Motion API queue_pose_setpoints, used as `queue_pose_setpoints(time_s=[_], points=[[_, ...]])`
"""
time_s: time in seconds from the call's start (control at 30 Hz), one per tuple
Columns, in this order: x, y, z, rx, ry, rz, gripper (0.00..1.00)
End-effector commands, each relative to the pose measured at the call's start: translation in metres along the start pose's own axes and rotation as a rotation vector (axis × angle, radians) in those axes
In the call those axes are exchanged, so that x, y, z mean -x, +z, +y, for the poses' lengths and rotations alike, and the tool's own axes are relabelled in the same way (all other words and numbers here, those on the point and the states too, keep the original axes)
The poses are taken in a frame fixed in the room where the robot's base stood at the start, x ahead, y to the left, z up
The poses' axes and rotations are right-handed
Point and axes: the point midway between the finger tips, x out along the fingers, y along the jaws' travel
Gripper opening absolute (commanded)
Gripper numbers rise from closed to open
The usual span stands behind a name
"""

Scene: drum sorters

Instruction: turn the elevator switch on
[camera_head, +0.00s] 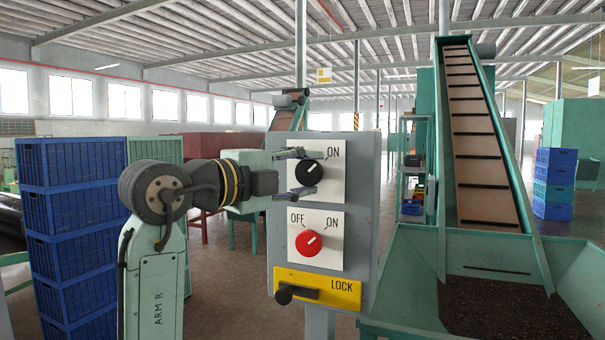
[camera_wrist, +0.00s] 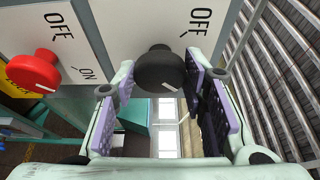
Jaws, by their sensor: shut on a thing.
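A grey switch box (camera_head: 365,200) stands upright in the middle of the head view. Its upper white plate carries a black knob (camera_head: 309,173) and an ON label; my gripper hides the left part of that plate. My gripper (camera_head: 304,172) reaches in from the left, with one finger above and one below the knob, shut on it. In the wrist view the black knob (camera_wrist: 158,70) sits between the purple finger pads, near an OFF label. Its pointer seems to lean up and right, towards ON, in the head view, but it is small.
Below is a red knob (camera_head: 309,243) with OFF and ON labels, its mark towards ON. Under it is a yellow LOCK plate (camera_head: 345,291) with a black lever (camera_head: 298,293). A conveyor (camera_head: 475,140) and green hopper (camera_head: 400,270) stand right; blue crates (camera_head: 72,180) stand left.

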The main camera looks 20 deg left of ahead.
Motion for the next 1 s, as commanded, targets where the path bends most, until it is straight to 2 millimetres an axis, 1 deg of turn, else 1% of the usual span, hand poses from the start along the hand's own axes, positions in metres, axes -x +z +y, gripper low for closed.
queue_pose_setpoints(time_s=[0.03, 0.07, 0.33, 0.6, 0.73, 0.87, 1.0], points=[[0.000, 0.000, 0.000, -0.001, 0.000, -0.001, 0.11], [0.000, 0.000, 0.000, -0.001, 0.000, -0.001, 0.41], [0.000, 0.000, 0.000, 0.000, 0.000, -0.001, 0.59], [0.000, 0.000, 0.000, 0.001, -0.001, 0.000, 0.59], [0.007, 0.001, -0.001, 0.001, -0.002, -0.002, 0.59], [0.027, 0.001, 0.000, 0.001, -0.003, -0.002, 0.59], [0.058, 0.001, 0.000, 0.001, -0.002, -0.003, 0.59]])
